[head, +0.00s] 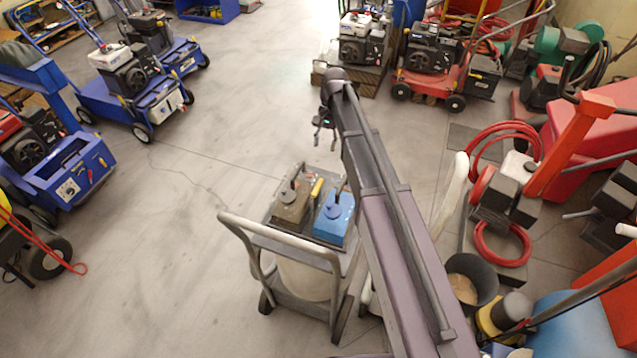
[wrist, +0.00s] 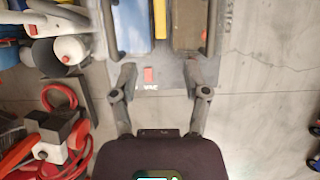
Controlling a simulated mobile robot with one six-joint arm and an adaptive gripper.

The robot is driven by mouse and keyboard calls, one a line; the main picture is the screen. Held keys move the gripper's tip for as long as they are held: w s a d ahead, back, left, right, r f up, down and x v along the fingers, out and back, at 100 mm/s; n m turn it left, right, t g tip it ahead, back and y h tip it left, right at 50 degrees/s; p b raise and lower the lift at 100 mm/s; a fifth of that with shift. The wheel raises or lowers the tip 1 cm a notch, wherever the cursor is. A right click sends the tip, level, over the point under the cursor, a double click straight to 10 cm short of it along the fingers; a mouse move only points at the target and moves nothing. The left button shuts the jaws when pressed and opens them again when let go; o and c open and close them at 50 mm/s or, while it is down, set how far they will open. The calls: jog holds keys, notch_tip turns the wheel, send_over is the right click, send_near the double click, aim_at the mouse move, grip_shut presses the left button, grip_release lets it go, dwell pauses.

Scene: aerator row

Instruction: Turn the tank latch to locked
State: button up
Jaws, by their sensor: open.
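A wheeled cart (head: 265,233) carries a blue tank (head: 335,222) and a brown tank (head: 290,205) side by side. Each tank has a round disc and a dark upright lever on top; I cannot tell which is the tank latch or its setting. A yellow-handled piece (head: 316,189) lies between the tanks. In the wrist view the blue tank (wrist: 133,27) and brown tank (wrist: 187,25) are cut off at the top. A small red tab (wrist: 149,74) shows between the fingers.
Blue machines on wheels (head: 135,85) stand at the left. A red wheeled machine (head: 432,65) stands at the back. Red hoses (head: 502,245), a dark bucket (head: 470,278) and other gear crowd the right. Open grey floor (head: 150,250) lies left of the cart.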

aim_at(318, 186)
jog(key=shift+f, duration=0.15)
jog(key=b+x, duration=1.2)
jog(key=x, duration=0.1)
jog(key=shift+f+b, duration=0.3)
jog(key=shift+b, duration=0.1)
dwell(0.4)
grip_shut()
